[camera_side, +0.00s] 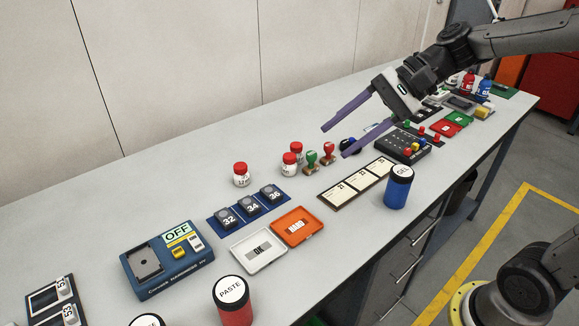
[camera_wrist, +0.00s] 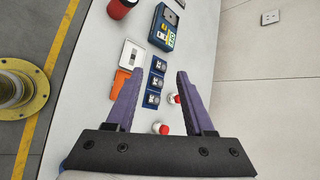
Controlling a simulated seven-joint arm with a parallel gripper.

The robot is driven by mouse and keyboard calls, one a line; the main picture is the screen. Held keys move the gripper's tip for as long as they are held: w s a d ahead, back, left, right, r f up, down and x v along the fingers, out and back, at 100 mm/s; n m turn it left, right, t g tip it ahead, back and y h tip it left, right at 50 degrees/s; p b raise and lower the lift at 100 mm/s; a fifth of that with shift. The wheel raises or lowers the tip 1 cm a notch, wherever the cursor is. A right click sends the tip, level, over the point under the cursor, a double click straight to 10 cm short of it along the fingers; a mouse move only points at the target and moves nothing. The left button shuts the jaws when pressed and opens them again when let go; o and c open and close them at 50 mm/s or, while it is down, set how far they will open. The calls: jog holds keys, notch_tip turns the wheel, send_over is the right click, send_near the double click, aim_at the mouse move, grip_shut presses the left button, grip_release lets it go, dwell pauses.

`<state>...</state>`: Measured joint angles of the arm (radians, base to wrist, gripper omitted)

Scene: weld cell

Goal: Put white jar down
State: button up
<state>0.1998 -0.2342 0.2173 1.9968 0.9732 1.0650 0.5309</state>
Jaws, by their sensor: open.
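A jar with a white lid (camera_side: 147,321) stands at the bottom edge of the side view; its body is cut off, so I cannot tell its colour. Several small white bottles with red caps (camera_side: 241,175) stand upright near the wall side; two of them show in the wrist view, one (camera_wrist: 161,129) between my fingers' bases. My gripper (camera_side: 333,143) is open and empty, with its two purple fingers spread above the bench. In the wrist view its fingertips (camera_wrist: 160,72) frame the numbered blue rack (camera_wrist: 155,84).
A blue GEL jar (camera_side: 398,188) and a red PASTE jar (camera_side: 233,300) stand along the front edge. Red and green stamps (camera_side: 319,156), a white tray (camera_side: 259,251), an orange tray (camera_side: 294,227) and a blue OFF device (camera_side: 165,262) occupy the bench.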

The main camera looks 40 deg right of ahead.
jog(key=w+d+f+m+t+y, duration=0.1)
jog(key=w+d+f+m+t, duration=0.1)
jog(key=w+d+f+m, duration=0.45)
jog(key=w+d+f+m+t+y, duration=0.1)
jog(key=w+d+m, duration=0.2)
jog(key=w, duration=0.6)
jog(key=w+d+f+m+t, duration=0.1)
jog(key=w+d+f+m, duration=0.15)
jog(key=d+f, duration=0.35)
jog(key=m+h, duration=0.1)
send_near(291, 156)
jog(key=shift+t, duration=0.3)
jog(key=x, duration=0.5)
jog(key=shift+w, duration=0.1)
jog(key=shift+x, duration=2.7)
jog(key=shift+f, duration=0.15)
grip_shut()
